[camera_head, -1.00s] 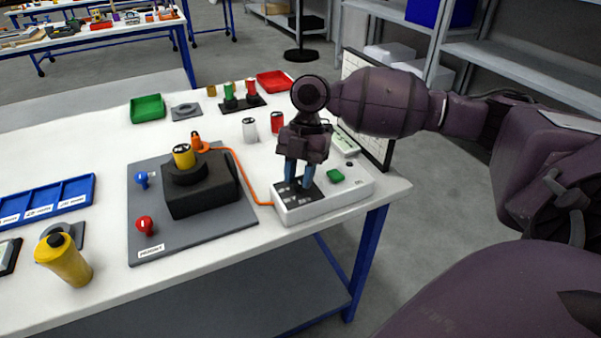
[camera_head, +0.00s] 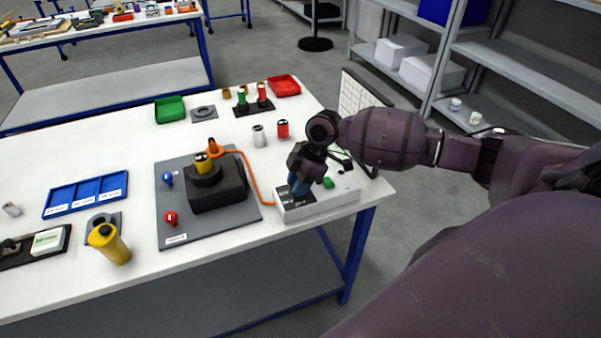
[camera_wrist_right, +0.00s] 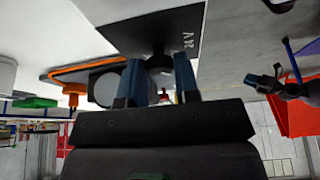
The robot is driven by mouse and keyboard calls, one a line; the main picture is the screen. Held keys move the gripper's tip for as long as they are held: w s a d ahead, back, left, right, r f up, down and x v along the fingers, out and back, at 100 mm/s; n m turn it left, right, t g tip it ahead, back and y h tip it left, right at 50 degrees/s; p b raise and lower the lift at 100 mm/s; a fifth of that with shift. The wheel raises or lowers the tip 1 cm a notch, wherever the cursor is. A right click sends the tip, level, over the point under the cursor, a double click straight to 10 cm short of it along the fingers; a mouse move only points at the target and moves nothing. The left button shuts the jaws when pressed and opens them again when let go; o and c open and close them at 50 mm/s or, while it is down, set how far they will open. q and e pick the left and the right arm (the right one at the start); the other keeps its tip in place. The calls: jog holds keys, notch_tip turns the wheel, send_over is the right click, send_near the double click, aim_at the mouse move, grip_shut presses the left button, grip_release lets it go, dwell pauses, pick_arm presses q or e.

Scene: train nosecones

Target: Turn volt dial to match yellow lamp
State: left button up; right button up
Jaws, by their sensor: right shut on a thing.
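A white box (camera_head: 325,205) with a dark panel stands at the table's right front edge. My right gripper (camera_head: 299,187) points down onto that panel and hides most of it. In the right wrist view, the gripper's blue fingers (camera_wrist_right: 160,84) are shut on a small dark round knob, the volt dial (camera_wrist_right: 158,63), beside a black lettered plate (camera_wrist_right: 160,30). Its pointer and scale marks cannot be read. A yellow cylinder (camera_head: 202,162) stands in a black block on a grey mat; I cannot tell if it is the yellow lamp. My left gripper is not in view.
A green button (camera_head: 328,183) sits on the box beside the gripper. An orange cable (camera_head: 252,180) runs from the box to the block's mat (camera_head: 172,231). A white gridded board (camera_head: 361,110) stands behind the box.

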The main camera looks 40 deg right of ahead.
jog(key=shift+s+r+m+p, duration=0.1)
jog(key=shift+r+m+p, duration=0.05)
jog(key=shift+m+p, duration=0.55)
jog(key=shift+m+t+p, duration=0.3)
jog(key=shift+p, duration=0.25)
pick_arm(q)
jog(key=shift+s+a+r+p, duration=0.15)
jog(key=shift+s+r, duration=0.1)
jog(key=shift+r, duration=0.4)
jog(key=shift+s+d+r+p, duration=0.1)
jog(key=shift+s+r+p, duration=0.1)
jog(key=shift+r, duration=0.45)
pick_arm(e)
jog(key=shift+f+m+h, duration=0.2)
jog(key=shift+m+h, duration=0.1)
jog(key=o, duration=0.9)
jog(key=shift+c, duration=0.2)
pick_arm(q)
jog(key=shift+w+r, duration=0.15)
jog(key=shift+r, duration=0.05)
pick_arm(e)
jog(key=shift+o, duration=0.3)
jog(key=shift+r, duration=0.15)
